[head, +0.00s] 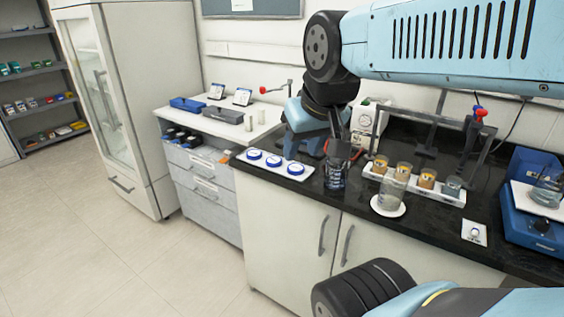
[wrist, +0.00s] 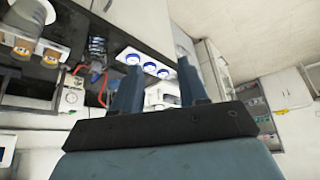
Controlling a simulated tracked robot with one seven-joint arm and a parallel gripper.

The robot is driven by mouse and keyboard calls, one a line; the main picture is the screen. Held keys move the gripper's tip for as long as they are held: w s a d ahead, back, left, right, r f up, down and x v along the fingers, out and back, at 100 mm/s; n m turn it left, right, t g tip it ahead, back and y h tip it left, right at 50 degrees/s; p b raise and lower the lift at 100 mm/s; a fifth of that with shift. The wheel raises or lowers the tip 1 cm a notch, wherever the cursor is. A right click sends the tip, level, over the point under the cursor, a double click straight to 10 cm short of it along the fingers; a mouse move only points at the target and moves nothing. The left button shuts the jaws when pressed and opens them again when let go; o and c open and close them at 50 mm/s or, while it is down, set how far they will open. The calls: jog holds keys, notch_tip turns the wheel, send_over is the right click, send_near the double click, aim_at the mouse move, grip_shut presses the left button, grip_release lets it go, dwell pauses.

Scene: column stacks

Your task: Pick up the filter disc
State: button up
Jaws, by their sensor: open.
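Three round white discs with blue rims lie in a row on a white strip (head: 310,171): a left one (head: 254,154), a middle one (head: 273,160) and a right one (head: 295,168). A small pale round piece (head: 474,232) lies on a white square card at the front right of the counter. I cannot tell for certain which of these is the filter disc. My gripper (wrist: 158,64) is open and empty. In the head view my arm hangs behind the strip.
A dark wire-like holder (head: 335,172) stands just right of the strip. A rack of amber-filled jars (head: 403,169), a glass beaker on a white round base (head: 388,208) and a blue device (head: 535,215) stand further right. A white side counter (head: 225,130) lies left.

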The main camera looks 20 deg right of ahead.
jog(key=shift+w, duration=0.25)
jog(key=o, duration=0.3)
jog(key=shift+w+r+n, duration=0.1)
jog(key=shift+w+n, duration=0.15)
jog(key=shift+n, duration=0.05)
jog(key=o, duration=0.3)
jog(key=w+d+f+n+g+h, duration=0.1)
jog(key=w+d+n, duration=0.3)
jog(key=w+n, duration=0.8)
jog(key=shift+f+h, duration=0.5)
jog(key=shift+f, duration=0.3)
jog(key=n+g+h, duration=0.1)
jog(key=n, duration=1.4)
send_near(295, 168)
jog(key=shift+w+d+f, duration=0.4)
jog(key=shift+w+f, duration=0.5)
jog(key=shift+s+x, duration=0.25)
jog(key=shift+x, duration=1.2)
jog(key=shift+s+x, duration=0.2)
jog(key=shift+x, duration=1.25)
